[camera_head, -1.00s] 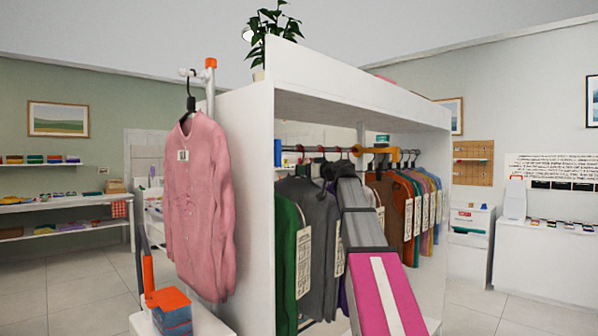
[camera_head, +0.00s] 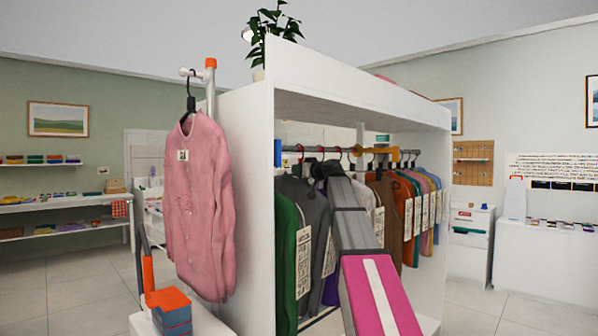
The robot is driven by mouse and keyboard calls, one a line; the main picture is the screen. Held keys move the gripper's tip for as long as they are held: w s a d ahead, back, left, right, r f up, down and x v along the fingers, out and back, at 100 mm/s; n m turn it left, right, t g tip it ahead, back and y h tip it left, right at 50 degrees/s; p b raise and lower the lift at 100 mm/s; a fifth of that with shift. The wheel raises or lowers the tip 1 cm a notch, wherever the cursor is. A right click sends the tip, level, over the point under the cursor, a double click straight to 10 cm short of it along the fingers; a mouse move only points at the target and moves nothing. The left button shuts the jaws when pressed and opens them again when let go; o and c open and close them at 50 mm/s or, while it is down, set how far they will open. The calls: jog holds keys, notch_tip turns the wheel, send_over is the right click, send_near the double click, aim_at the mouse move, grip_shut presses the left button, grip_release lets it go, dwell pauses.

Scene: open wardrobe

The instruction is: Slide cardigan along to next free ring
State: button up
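Several garments hang on hooks from the wardrobe rail (camera_head: 310,149). At the left are a green one (camera_head: 286,250) and a grey one (camera_head: 314,215) with paper tags, then a purple one (camera_head: 331,290) and a pale one (camera_head: 362,195). Brown, orange and blue ones hang further right. I cannot tell for sure which is the cardigan. My gripper (camera_head: 325,170) is at the far end of my arm, just under the rail by the grey garment's shoulder. Its fingers are too small and hidden to read. My arm covers part of the garments behind it.
A pink buttoned garment (camera_head: 200,205) hangs outside the wardrobe's left side panel (camera_head: 252,200) on a pole hook. A yellow-orange piece (camera_head: 394,154) sits on the rail right of my arm. Blue and orange boxes (camera_head: 170,308) stand at lower left.

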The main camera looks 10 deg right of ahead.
jog(key=s+a, duration=0.7)
jog(key=a, duration=0.3)
jog(key=shift+s, duration=0.15)
jog(key=o, duration=0.9)
dwell(0.4)
jog(key=v, duration=1)
jog(key=shift+s+d, duration=0.25)
jog(key=shift+s, duration=0.05)
